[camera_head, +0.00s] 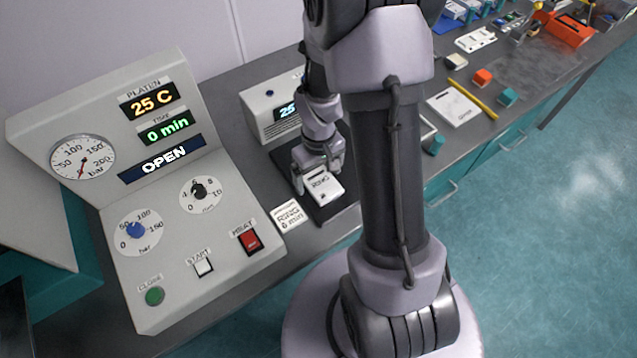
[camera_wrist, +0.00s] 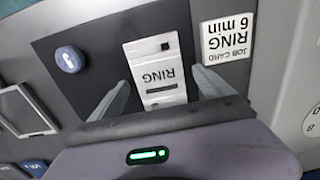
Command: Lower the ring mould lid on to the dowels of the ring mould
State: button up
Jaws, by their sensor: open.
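A white block lettered RING (camera_head: 322,188) lies on a dark mat beside the control console; it also shows in the wrist view (camera_wrist: 160,76). It is the ring mould or its lid on top; I cannot tell where one ends and the other begins. The dowels are not clearly visible. My gripper (camera_head: 318,168) is just above the block. In the wrist view my gripper (camera_wrist: 162,92) is open, with one finger on each side of the block and a gap visible beside the right finger.
The dark mat (camera_wrist: 85,88) also bears a round blue-grey piece (camera_wrist: 68,58). A RING job card (camera_head: 289,216) lies beside the mat. The press console (camera_head: 185,215) stands left, a small display box (camera_head: 268,118) behind. A white plate (camera_head: 455,107) and coloured blocks lie to the right.

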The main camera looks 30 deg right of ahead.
jog(key=c, duration=1.8)
